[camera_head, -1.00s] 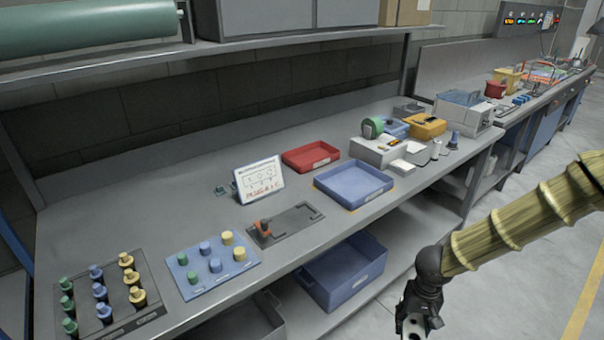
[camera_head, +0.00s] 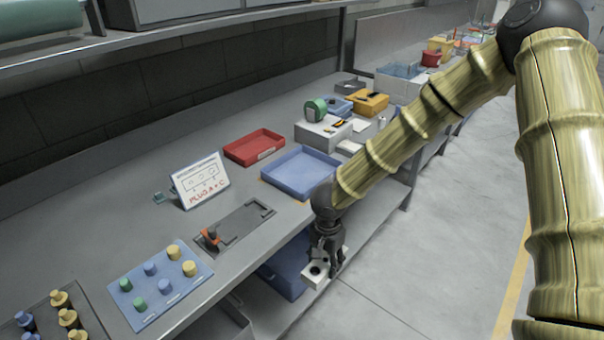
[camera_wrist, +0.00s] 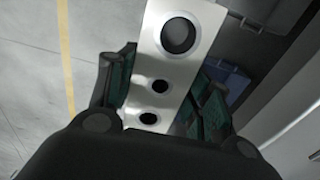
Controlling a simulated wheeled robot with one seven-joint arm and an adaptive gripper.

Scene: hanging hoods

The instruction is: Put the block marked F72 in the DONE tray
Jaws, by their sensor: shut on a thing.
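My gripper (camera_head: 328,252) is shut on a pale block with round dark holes (camera_head: 316,274), held in the air in front of the bench edge. In the wrist view the block (camera_wrist: 178,62) sits between the two fingers (camera_wrist: 160,98) and shows several dark round holes along its face. No F72 mark is readable on it. A blue tray (camera_head: 303,171) and a red tray (camera_head: 254,147) lie empty on the bench, behind my gripper and to its left.
A dark fixture plate with an orange clamp (camera_head: 236,225) and a white sign (camera_head: 201,181) stand left of the trays. A blue peg board (camera_head: 159,285) is at front left. White and yellow boxes stand behind the trays. A blue bin (camera_head: 283,268) is on the lower shelf.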

